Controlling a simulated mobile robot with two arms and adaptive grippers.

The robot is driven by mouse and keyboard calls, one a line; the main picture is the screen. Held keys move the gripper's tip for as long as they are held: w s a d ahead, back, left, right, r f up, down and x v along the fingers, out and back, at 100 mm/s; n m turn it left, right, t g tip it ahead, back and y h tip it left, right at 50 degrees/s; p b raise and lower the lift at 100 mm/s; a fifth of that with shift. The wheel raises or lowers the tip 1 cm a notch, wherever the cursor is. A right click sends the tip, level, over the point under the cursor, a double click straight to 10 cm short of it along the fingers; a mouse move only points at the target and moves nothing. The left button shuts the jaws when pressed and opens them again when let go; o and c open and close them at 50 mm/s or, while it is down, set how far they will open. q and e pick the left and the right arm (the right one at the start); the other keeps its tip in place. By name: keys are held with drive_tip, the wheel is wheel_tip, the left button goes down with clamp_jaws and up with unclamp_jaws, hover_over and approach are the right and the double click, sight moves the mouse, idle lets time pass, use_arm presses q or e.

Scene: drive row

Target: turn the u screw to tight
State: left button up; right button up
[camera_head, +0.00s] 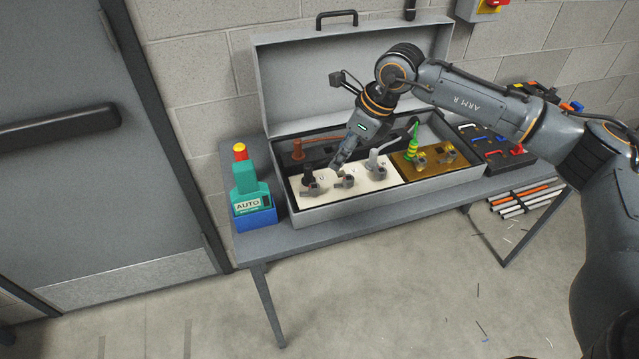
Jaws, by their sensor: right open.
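The U screw (312,189) is a dark fitting at the left end of the white panel (331,200) inside the open grey case. A small letter U stands beside it, and a dark upright lug rises just behind it. My right gripper (337,162) reaches down from the upper right, just above and behind the white panel. It is open, with its fingertips near the U screw and the fitting to its right. I cannot tell whether it touches either one. The screw's tightness cannot be seen. My left gripper is not in view.
Similar fittings (345,181) stand to the right, with a grey cable lug and a green-yellow one (412,146) on the brass panel. A teal AUTO tool (247,190) stands in a blue holder left of the case (345,211). Hex keys (489,146) lie at the right.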

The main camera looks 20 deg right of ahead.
sight(316, 190)
drive_tip(key=p+x, duration=0.2)
drive_tip(key=x, duration=0.5)
drive_tip(key=p+x, duration=0.1)
drive_tip(key=x, duration=0.5)
drive_tip(key=shift+a+f+p, duration=0.25)
drive_tip(key=shift+a+p, duration=0.05)
drive_tip(key=shift+p, duration=0.1)
drive_tip(key=shift+c, duration=0.2)
drive_tip(key=c, duration=1)
